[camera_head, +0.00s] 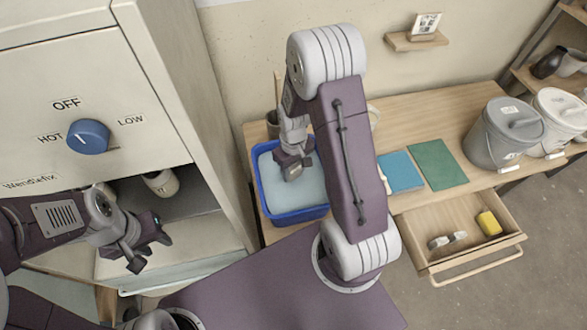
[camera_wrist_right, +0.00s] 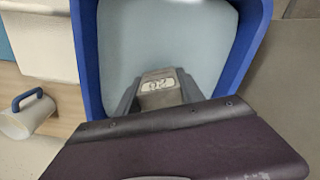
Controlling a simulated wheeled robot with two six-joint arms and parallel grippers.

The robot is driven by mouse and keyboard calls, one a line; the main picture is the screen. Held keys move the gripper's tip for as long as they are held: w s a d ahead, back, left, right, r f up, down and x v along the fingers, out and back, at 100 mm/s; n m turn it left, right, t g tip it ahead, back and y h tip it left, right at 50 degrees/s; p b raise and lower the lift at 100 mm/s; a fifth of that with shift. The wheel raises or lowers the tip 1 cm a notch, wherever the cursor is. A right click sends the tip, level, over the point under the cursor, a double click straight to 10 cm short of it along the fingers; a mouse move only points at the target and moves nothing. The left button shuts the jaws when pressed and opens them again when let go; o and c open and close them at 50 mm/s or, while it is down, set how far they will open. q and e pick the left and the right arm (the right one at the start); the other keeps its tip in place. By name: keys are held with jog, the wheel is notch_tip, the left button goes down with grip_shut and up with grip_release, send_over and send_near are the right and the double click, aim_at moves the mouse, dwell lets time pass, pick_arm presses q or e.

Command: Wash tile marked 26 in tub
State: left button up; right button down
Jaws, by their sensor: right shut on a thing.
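The blue tub (camera_head: 300,218) stands at the left end of the wooden table and holds pale blue-grey water; its blue wall (camera_wrist_right: 247,50) also shows in the right wrist view. My right gripper (camera_head: 298,170) points down inside the tub. How deep the tile sits in the water I cannot tell. My left gripper (camera_head: 148,245) is open and empty in front of the open cabinet bay, away from the tub.
An open drawer (camera_head: 485,257) holds a yellow sponge (camera_head: 488,223) and a grey-white object. Blue (camera_head: 401,172) and green (camera_head: 438,164) sheets lie right of the tub. A grey bucket (camera_head: 500,140) and white bucket (camera_head: 552,112) stand further right. A cabinet with a blue knob (camera_head: 88,136) is left.

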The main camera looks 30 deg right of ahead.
jog(key=shift+f+b, duration=2.1)
jog(key=shift+f, duration=1.1)
jog(key=shift+a, duration=0.6)
jog(key=shift+d+p, duration=0.35)
jog(key=shift+d, duration=0.9)
jog(key=shift+a, duration=0.1)
